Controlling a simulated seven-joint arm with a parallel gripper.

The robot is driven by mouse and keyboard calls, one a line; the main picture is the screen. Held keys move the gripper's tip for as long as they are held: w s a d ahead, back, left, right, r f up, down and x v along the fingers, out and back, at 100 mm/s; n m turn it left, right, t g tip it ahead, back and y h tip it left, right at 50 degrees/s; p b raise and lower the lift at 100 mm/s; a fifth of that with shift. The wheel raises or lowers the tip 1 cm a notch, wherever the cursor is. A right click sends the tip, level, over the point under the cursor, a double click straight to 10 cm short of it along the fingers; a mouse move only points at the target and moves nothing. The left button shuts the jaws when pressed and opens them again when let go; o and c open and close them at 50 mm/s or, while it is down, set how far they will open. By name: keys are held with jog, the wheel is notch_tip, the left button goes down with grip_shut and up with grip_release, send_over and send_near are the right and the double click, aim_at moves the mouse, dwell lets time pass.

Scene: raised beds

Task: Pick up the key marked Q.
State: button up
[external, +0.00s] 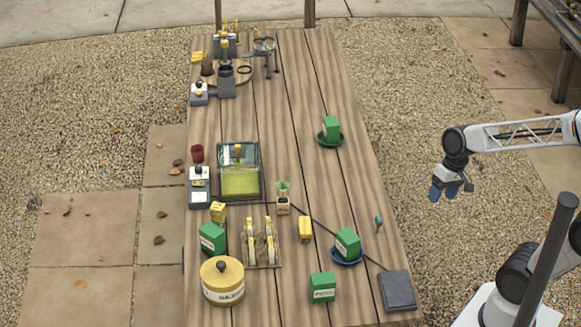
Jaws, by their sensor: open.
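My gripper (450,194) hangs off the right side of the wooden table, over the gravel, open and empty. It is well apart from everything on the table. I cannot make out a letter Q on anything at this size, so I cannot tell which thing is the marked key. Two upright yellow-and-white pieces stand in a wooden rack (263,264) at the front of the table. A small blue-topped item (378,222) stands near the right edge. Either could be something else than a key.
Green boxes stand on the table, one on a green dish (330,140), one by a blue dish (347,257). A yellow tin (222,281), a glass case (251,158) and a grey block (397,291) also stand there. The table's middle right is mostly clear.

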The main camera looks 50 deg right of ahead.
jog(key=w+a+f+m+y, duration=0.1)
jog(key=w+f+m+y, duration=0.5)
jog(key=w+f+m, duration=0.35)
jog(key=m+t+y, duration=0.2)
jog(key=m+t, duration=0.5)
jog(key=m, duration=0.5)
send_near(378, 225)
jog(key=w, duration=0.1)
jog(key=w+a, duration=0.1)
jog(key=w, duration=0.1)
jog(key=shift+a+f+n, duration=0.2)
jog(key=shift+a+n, duration=0.05)
jog(key=shift+a, duration=0.05)
jog(key=shift+x, duration=1.3)
jog(key=shift+x, duration=2.55)
